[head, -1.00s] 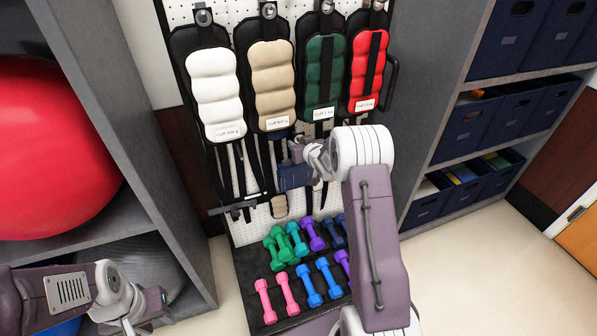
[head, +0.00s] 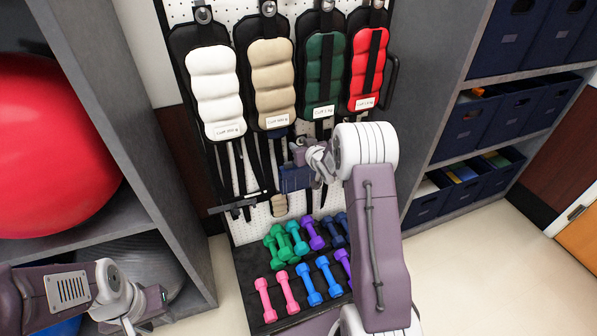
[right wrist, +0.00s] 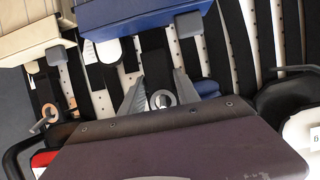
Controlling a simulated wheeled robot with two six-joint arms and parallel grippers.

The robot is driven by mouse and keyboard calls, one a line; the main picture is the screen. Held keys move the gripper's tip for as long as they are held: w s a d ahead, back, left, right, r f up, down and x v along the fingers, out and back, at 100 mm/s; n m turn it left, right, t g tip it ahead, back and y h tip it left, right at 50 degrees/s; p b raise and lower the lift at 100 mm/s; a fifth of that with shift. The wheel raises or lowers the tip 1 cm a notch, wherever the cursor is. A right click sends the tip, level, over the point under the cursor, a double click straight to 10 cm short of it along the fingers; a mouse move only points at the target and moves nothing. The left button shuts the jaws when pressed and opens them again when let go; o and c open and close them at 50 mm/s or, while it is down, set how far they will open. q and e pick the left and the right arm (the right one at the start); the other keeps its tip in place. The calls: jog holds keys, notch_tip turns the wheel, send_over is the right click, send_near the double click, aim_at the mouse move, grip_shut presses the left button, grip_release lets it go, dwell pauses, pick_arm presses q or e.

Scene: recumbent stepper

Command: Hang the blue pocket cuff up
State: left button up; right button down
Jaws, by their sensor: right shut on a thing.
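The blue pocket cuff (head: 295,179) is a small dark blue shape in front of the pegboard, below the green and tan cuffs. It also shows at the top of the right wrist view (right wrist: 150,14). My right gripper (head: 312,160) is shut on it; a metal ring (right wrist: 162,98) shows between the grey fingers in the right wrist view. My arm hides part of the cuff and the board behind. My left gripper (head: 145,322) is low at the left, cut by the frame edge, away from the board; its fingers do not show clearly.
White (head: 215,92), tan (head: 272,85), green (head: 320,75) and red (head: 367,70) cuffs hang in a row on the pegboard (head: 262,222). Dark straps hang below them. Several dumbbells (head: 308,285) lie on the rack underneath. Shelves stand on both sides.

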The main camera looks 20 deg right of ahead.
jog(key=f+v, duration=0.1)
jog(key=v, duration=0.5)
jog(key=shift+s, duration=0.25)
dwell(0.3)
jog(key=shift+s+f, duration=0.1)
jog(key=shift+f, duration=0.05)
jog(key=s, duration=0.4)
jog(key=shift+s+a, duration=0.15)
jog(key=shift+s, duration=0.25)
dwell(0.8)
